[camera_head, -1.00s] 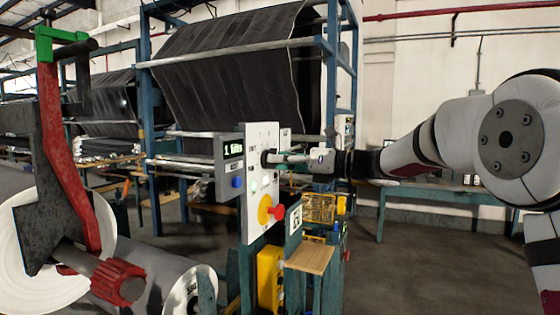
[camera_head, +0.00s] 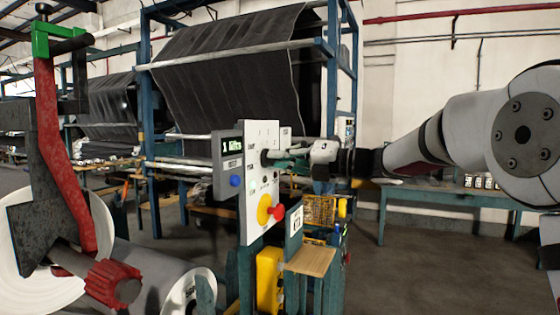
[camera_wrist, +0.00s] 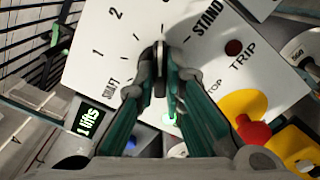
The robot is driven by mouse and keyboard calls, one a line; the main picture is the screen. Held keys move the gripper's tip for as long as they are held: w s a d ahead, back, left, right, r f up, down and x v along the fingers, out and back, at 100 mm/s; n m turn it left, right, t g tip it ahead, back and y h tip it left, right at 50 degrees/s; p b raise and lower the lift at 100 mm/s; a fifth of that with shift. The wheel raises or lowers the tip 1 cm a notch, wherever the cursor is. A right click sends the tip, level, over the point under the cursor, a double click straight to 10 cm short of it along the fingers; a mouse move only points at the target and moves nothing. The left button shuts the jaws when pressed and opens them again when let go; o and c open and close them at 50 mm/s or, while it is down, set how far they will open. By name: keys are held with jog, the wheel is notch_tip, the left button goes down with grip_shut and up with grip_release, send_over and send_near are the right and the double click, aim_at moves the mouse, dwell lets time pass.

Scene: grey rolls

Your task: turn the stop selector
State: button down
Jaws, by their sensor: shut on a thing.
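The stop selector is a small dark knob (camera_wrist: 159,57) on a white control panel (camera_head: 263,133). In the wrist view it stands between my fingertips, with printed marks around it, including SHAFT, 1, 2 and STAND. My gripper (camera_wrist: 160,85) is shut on the knob, its green-sided fingers pointing into the panel. In the head view my gripper (camera_head: 274,156) reaches the panel from the right. The fingers hide part of the knob and its pointer direction is hard to tell. A small display (camera_wrist: 88,121) reads "1 lifts".
Below the selector are a yellow disc with a red button (camera_head: 277,211) and a blue button (camera_head: 236,181). A TRIP lamp (camera_wrist: 234,48) sits beside the marks. A wooden shelf (camera_head: 310,261) juts out below. Large rolls and a red lever (camera_head: 62,150) stand left.

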jog(key=shift+f+m+p, duration=0.1)
jog(key=shift+m+p, duration=0.6)
jog(key=shift+m, duration=3.5)
jog(key=c, duration=1.7)
grip_release()
jog(key=shift+d, duration=0.1)
jog(key=v, duration=1.2)
